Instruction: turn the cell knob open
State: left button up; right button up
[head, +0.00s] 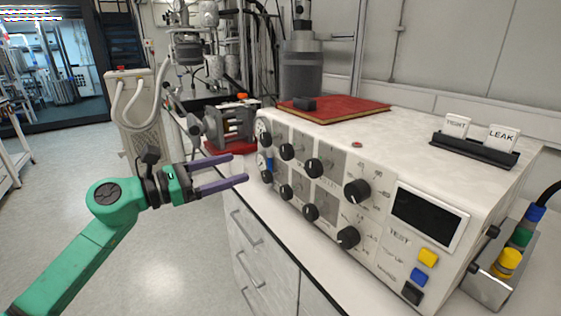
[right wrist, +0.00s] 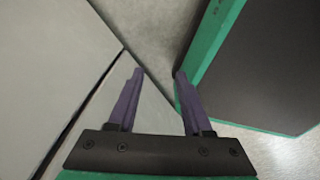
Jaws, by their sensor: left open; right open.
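A white control box (head: 400,130) on the bench carries several black knobs on its front face. They include an upper knob (head: 314,167), a lower knob (head: 310,212) and a larger knob (head: 357,190) at the right. I cannot read which label marks the cell knob. My left gripper (head: 240,168) is open and empty, its purple fingers pointing right, just left of the leftmost knobs (head: 266,176); I see no contact. My right gripper (right wrist: 159,73) is open and empty in the right wrist view and does not show in the head view.
The box has a dark screen (head: 427,217) and yellow, blue and black buttons. TIGHT (head: 456,126) and LEAK (head: 502,138) tags stand in a holder on top, near a red mat (head: 335,110). Drawers (head: 262,250) lie below the bench. Open floor lies at left.

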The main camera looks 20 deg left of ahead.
aim_at(283, 153)
pick_arm(q)
jog(key=p+x, duration=0.2)
jog(key=x, duration=0.2)
jog(key=p+x, duration=0.1)
jog(key=x, duration=0.3)
jog(key=p+x, duration=0.2)
jog(key=x, duration=0.3)
jog(key=shift+w+a+p, duration=0.2)
jog(key=shift+a+p, duration=0.1)
jog(key=shift+a, duration=0.05)
jog(key=shift+w+d+f, duration=0.15)
jog(key=shift+w+d, duration=0.1)
jog(key=shift+w, duration=0.1)
jog(key=shift+s, duration=0.1)
grip_shut()
